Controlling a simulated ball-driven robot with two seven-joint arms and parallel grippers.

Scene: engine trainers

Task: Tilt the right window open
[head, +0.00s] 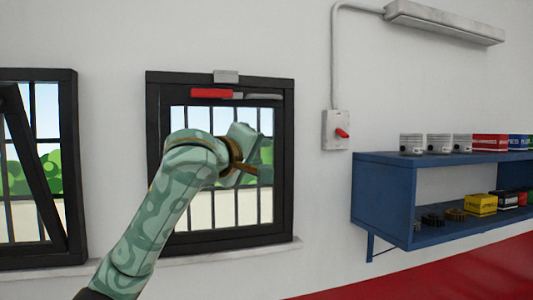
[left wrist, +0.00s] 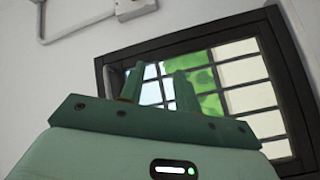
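The right window (head: 285,165) has a dark frame and a barred pane, and its sash looks shut in its frame. A red bar (head: 211,93) lies horizontally along its top, with a grey piece (head: 226,76) above it and a grey bar to its right. My left gripper (head: 254,158) is in front of the pane, below the red bar and apart from it. In the left wrist view its two fingers (left wrist: 159,75) stand apart with nothing between them, in front of the window (left wrist: 287,75). My right gripper is not in view.
The left window (head: 73,160) has its sash leaning inward at the top. A switch box (head: 336,130) with a red knob is on the wall at right. A blue shelf (head: 375,190) with pistons and boxes juts out beyond it. A sill runs under the right window.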

